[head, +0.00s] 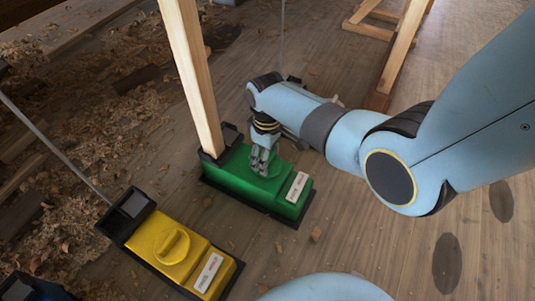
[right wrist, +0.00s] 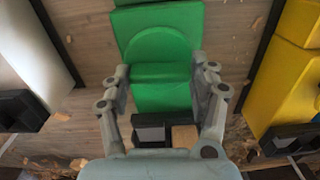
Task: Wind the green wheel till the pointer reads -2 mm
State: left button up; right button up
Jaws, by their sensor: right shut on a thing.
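The green wheel (head: 262,162) sits on top of a green box (head: 240,185) with a white label (head: 297,187), whose text is too small to read. In the right wrist view the green wheel (right wrist: 165,50) has a raised bar across it. My right gripper (head: 263,160) comes down on the wheel from above. Its fingers (right wrist: 160,72) stand on either side of the bar and are shut on it. My left gripper is out of view.
A yellow box (head: 180,255) with a yellow knob (head: 171,246) stands to the left. A dark blue box (head: 30,288) is at the bottom left corner. A wooden post (head: 192,75) rises beside the green box. Wood shavings (head: 130,90) litter the ground.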

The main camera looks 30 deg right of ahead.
jog(key=m+p, duration=0.1)
jog(key=m, duration=0.1)
jog(key=shift+w+r+m+p, duration=0.1)
jog(key=shift+r+m+p, duration=0.1)
jog(key=shift+m+p, duration=0.15)
jog(key=m+p, duration=0.1)
jog(key=m, duration=0.1)
jog(key=shift+m, duration=0.35)
jog(key=m+p, duration=0.1)
jog(key=m, duration=0.3)
jog(key=shift+f, duration=0.15)
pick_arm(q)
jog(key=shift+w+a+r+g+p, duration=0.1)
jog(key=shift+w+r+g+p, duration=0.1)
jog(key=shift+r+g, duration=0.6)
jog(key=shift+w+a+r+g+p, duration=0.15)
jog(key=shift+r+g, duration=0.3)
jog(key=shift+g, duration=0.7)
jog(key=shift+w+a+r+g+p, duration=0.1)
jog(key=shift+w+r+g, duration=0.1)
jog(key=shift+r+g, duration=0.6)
pick_arm(e)
jog(key=shift+m, duration=1.8)
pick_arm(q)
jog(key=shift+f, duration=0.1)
pick_arm(e)
jog(key=o, duration=1.2)
notch_tip(320, 180, up, 12)
jog(key=shift+f, duration=0.1)
